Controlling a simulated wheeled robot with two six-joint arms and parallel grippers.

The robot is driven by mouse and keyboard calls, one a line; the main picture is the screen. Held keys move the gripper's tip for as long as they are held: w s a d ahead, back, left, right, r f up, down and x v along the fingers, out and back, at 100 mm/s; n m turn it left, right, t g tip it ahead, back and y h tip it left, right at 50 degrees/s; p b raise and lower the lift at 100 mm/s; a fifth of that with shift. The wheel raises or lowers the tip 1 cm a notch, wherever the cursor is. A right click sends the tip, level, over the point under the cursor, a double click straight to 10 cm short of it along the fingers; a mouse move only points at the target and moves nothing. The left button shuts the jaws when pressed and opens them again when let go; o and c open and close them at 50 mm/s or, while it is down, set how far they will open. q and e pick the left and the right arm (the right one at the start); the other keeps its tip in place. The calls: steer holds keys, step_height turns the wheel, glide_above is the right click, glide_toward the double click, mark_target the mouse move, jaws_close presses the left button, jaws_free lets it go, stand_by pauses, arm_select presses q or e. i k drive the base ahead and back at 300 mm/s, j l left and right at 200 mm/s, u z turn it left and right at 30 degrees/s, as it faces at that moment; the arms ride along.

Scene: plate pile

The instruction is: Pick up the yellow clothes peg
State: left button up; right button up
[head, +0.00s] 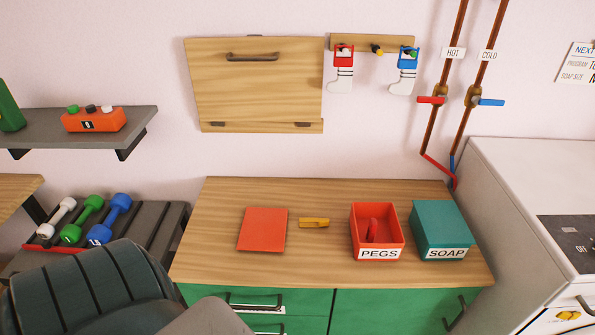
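A yellow clothes peg (314,223) lies flat on the wooden counter top (330,192), between a flat red-orange square (263,229) on its left and an open red box labelled PEGS (380,254) on its right. It touches neither of them. A red peg (372,230) is inside the box. Neither of my grippers is in view.
A teal box labelled SOAP (441,226) stands right of the PEGS box. A white appliance (540,190) borders the counter's right side. A dark ribbed rounded shape (90,290) fills the lower left. Socks (342,75) hang above. The counter's back is clear.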

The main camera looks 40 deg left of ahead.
mark_target(314, 222)
steer(key=u, duration=1.25)
steer(key=z, duration=0.5)
steer(key=j+z, duration=0.3)
steer(key=z, duration=0.15)
steer(key=k+j+z, duration=0.2)
steer(key=z, duration=0.25)
steer(key=k+j+z, duration=0.15)
steer(key=j+z, duration=0.3)
steer(key=k+j, duration=0.15)
steer(key=k, duration=0.1)
